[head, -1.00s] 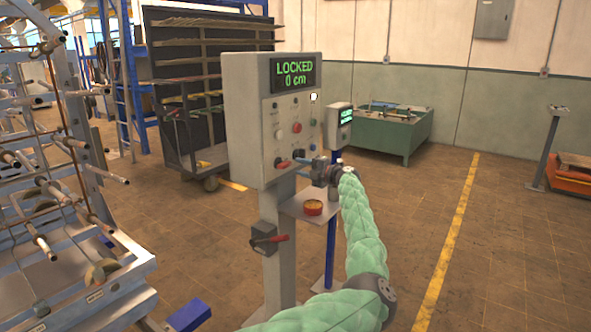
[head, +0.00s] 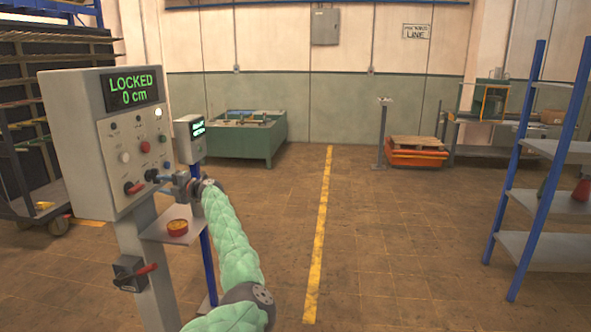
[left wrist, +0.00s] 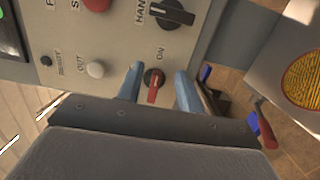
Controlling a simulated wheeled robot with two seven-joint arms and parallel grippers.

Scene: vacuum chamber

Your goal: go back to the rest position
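The grey control panel (head: 104,145) stands at the left of the head view, its display (head: 132,89) reading "LOCKED 0 cm". My left arm (head: 231,235) in a mint-green cover reaches up to it. My left gripper (head: 160,180) is at the lower right of the panel face. In the left wrist view its two blue fingers (left wrist: 157,84) are spread, with a small red-handled switch (left wrist: 154,84) between them and a gap on both sides. A white button (left wrist: 95,69) and a black selector (left wrist: 172,12) are beyond the fingers. My right gripper is not in view.
A small shelf (head: 158,233) with a round red-rimmed yellow dish (head: 178,228) is just below my left gripper. A blue-post rack (head: 560,150) stands at right. The floor around the yellow line (head: 318,240) is clear.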

